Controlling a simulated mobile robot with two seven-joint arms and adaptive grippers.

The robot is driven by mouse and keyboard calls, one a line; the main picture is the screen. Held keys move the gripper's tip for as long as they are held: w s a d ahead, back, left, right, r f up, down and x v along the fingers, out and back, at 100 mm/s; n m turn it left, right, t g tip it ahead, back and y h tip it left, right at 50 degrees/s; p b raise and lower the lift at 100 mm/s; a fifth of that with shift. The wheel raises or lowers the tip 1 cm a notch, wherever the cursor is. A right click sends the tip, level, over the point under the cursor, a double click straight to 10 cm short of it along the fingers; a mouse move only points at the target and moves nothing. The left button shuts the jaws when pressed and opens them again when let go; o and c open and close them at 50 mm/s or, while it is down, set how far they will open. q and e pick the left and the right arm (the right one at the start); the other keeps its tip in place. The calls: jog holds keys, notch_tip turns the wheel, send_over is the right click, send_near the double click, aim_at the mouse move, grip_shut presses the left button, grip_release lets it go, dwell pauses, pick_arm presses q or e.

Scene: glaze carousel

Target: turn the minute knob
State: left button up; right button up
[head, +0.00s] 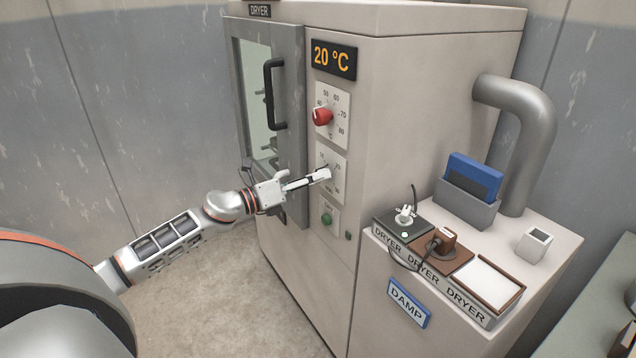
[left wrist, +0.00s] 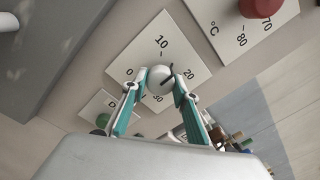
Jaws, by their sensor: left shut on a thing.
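The minute knob is a white round knob (left wrist: 160,78) on a white dial plate (left wrist: 169,43) marked 0, 10, 20 and 30. A dark pointer line on the knob aims toward the 10 to 20 side. My left gripper (left wrist: 157,90) is shut on the knob, one finger on each side of it. My right gripper is in neither view.
The dryer (head: 400,130) shows 20 °C on its display (head: 334,60). A red knob (head: 322,116) sits above the minute dial, a green button (head: 327,218) below. The door handle (head: 273,94) is left of the arm's end. A side shelf (head: 545,262) holds sockets and a blue item (head: 474,176).

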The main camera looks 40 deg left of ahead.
pick_arm(q)
jog(key=m+b, duration=0.4)
jog(key=m, duration=0.4)
jog(key=shift+f+m, duration=0.15)
jog(key=shift+m, duration=0.25)
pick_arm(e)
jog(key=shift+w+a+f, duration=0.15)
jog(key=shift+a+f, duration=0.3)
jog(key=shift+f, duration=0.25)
pick_arm(q)
jog(key=shift+m, duration=0.3)
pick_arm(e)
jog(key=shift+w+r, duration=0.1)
pick_arm(q)
jog(key=o, duration=1.1)
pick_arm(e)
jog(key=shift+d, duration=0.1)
